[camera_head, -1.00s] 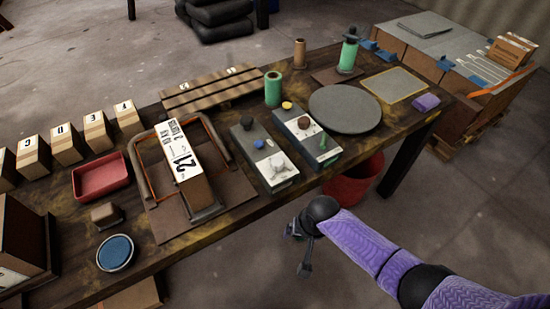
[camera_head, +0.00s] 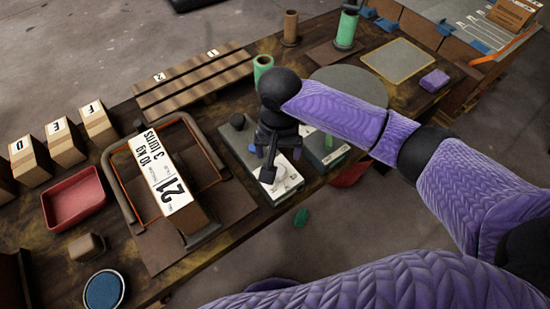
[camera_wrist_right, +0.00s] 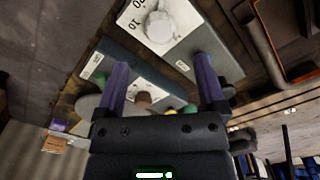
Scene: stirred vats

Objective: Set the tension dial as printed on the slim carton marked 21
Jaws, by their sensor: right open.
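The slim carton marked 21 (camera_head: 163,172) lies in a brown wire-framed holder, its white label up, reading "21", "10 KG" and "3 TURNS". A white round dial (camera_head: 278,180) sits on the near white-topped end of a grey control box, partly hidden by my right gripper (camera_head: 269,172). In the right wrist view the dial (camera_wrist_right: 160,27) shows a printed scale with 10 and 20 beside it. My right gripper (camera_wrist_right: 162,82) is open and empty, its two fingers apart, above the box and not visibly closed on the dial. My left gripper is not in view.
A second control box (camera_head: 322,155) stands close to the right, partly behind my arm. A red tray (camera_head: 73,199), a brown block (camera_head: 87,247) and a blue round dish (camera_head: 104,290) are at left. A grey disc (camera_head: 345,78) and green cylinders stand behind.

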